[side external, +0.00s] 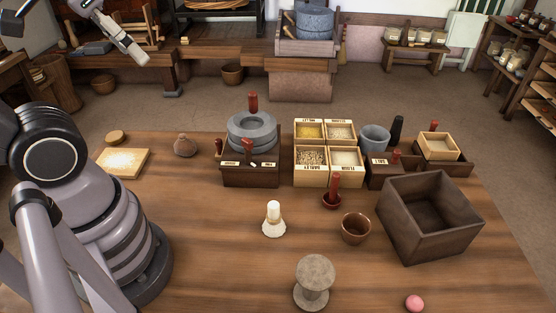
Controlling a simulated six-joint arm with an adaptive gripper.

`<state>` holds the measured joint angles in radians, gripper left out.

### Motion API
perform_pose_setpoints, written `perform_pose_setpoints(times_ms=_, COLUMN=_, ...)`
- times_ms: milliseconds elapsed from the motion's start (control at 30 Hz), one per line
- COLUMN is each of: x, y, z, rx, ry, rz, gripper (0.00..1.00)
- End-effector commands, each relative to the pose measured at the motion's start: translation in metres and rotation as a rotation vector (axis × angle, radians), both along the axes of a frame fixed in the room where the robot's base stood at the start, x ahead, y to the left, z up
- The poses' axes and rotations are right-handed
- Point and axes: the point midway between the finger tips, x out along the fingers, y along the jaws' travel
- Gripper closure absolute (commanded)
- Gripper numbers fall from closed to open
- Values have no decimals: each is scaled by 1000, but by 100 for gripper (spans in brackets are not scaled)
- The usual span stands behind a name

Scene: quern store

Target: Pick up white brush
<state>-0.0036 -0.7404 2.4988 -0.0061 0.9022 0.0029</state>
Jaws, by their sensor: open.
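The white brush (273,221) stands upright on the wooden table (190,245), near the middle of the side external view. It has a pale short handle on top and flared cream bristles spread at the bottom. My gripper (138,54) shows at the top left, high up and well apart from the brush. It is open, and no object shows in it. My arm's base and lower links fill the left edge.
A brown bowl (356,229) and a small red-handled pot (333,190) stand right of the brush. A stone pedestal (314,281) is in front. Behind are a quern (251,131) and grain boxes (325,153). A dark crate (430,218) stands at right. The table left of the brush is clear.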

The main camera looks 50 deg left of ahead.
Motion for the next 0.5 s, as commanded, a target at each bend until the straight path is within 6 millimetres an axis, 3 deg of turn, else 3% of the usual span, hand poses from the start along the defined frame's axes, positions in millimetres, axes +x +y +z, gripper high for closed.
perform_pose_setpoints(times_ms=167, x=13, y=-3, z=-21, rx=-75, ry=177, rz=45, gripper=41)
perform_pose_setpoints(times_ms=500, x=51, y=-15, z=-99, rx=-491, ry=728, rz=252, gripper=41)
